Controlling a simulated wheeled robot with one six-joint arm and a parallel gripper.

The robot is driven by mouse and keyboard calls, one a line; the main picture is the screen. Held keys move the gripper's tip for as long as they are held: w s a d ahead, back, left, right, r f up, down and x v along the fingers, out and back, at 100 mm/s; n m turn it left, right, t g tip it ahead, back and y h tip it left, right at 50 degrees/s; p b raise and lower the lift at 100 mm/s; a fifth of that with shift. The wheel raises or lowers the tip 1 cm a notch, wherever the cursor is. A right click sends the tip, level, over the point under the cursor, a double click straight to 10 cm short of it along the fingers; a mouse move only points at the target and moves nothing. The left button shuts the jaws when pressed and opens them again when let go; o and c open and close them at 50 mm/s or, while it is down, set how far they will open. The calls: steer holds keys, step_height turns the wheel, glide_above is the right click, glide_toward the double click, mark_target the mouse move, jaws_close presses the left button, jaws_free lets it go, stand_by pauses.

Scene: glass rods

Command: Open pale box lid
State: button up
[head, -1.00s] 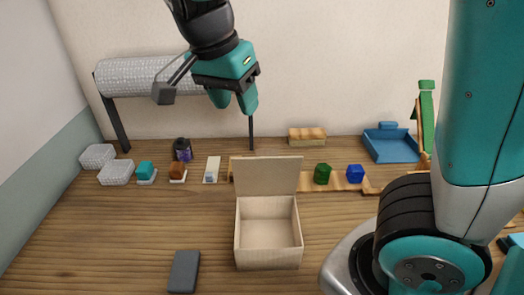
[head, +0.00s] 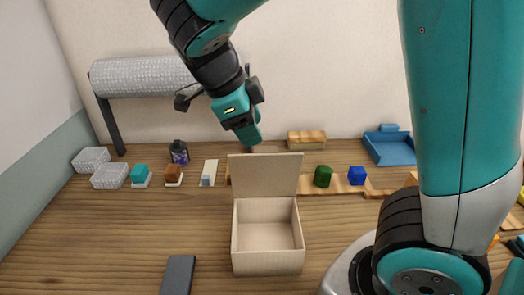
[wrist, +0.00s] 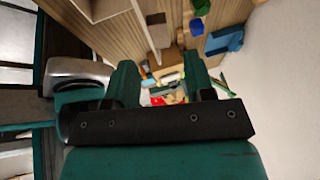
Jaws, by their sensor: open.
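The pale box (head: 267,262) stands on the wooden table near the middle in the head view. Its lid (head: 265,175) is up, standing roughly upright at the back edge, and the inside looks empty. My gripper (head: 249,138) is above and behind the lid in the head view, apart from it as far as I can tell. In the wrist view my gripper (wrist: 163,82) shows two teal fingers spread apart with nothing held between them.
A dark grey block (head: 178,274) lies front left of the box. Green (head: 322,176) and blue (head: 356,175) pieces stand right of the lid. A blue tray (head: 388,148) is back right; white baskets (head: 110,176) are at left. The left front table is mostly clear.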

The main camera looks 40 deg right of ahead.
mark_target(264, 149)
steer(key=x, duration=0.6)
